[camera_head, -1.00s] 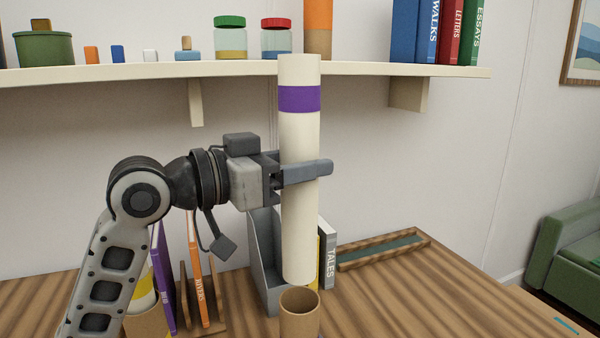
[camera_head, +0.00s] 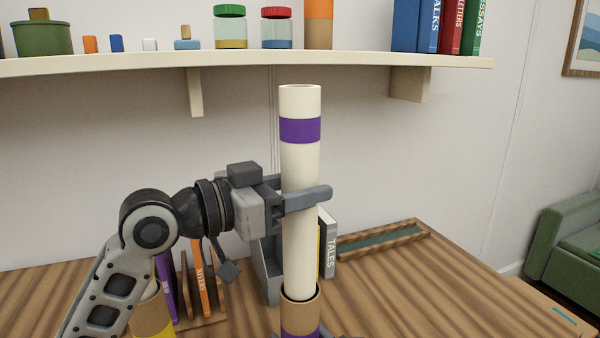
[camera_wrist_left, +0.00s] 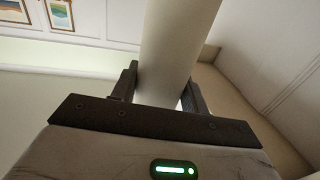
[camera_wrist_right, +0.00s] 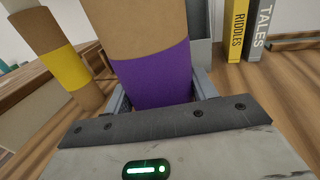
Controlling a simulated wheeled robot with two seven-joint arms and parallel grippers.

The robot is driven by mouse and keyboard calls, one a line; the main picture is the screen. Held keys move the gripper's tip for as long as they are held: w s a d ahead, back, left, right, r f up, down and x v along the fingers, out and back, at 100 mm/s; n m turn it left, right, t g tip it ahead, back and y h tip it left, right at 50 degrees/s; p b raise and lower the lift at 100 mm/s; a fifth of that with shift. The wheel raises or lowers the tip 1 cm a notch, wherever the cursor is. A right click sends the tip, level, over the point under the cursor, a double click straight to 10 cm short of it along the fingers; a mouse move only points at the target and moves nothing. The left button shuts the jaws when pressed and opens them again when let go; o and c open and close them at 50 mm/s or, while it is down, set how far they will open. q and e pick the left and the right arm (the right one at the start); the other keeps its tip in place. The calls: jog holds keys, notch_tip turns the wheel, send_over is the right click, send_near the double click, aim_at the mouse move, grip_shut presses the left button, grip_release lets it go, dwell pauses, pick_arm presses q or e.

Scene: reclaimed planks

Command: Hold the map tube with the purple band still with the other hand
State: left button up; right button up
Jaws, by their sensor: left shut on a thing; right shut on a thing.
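A white rolled map (camera_head: 300,230) with a purple stripe stands upright in the head view. My left gripper (camera_head: 303,198) is shut around its middle; the left wrist view shows the white roll (camera_wrist_left: 175,50) between both fingers. The roll's lower end is inside the mouth of the brown cardboard map tube (camera_head: 300,312); how deep is hidden. The map tube stands upright with a purple band, seen large in the right wrist view (camera_wrist_right: 150,75). My right gripper (camera_wrist_right: 162,95) is shut on the tube at its purple band. In the head view only a sliver of it shows at the bottom edge.
Another cardboard tube with a yellow band (camera_wrist_right: 64,68) stands left of the map tube. A grey file holder (camera_head: 266,270) and upright books (camera_head: 329,245) stand behind. A shallow wooden tray (camera_head: 385,243) lies at back right. A shelf (camera_head: 350,64) hangs above; the desk's right side is clear.

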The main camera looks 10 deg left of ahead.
aim_at(285, 268)
pick_arm(q)
jog(key=shift+f, duration=6.3)
jog(key=o, duration=1.1)
jog(key=shift+c, duration=0.2)
jog(key=v, duration=1.2)
pick_arm(e)
jog(key=o, duration=1.3)
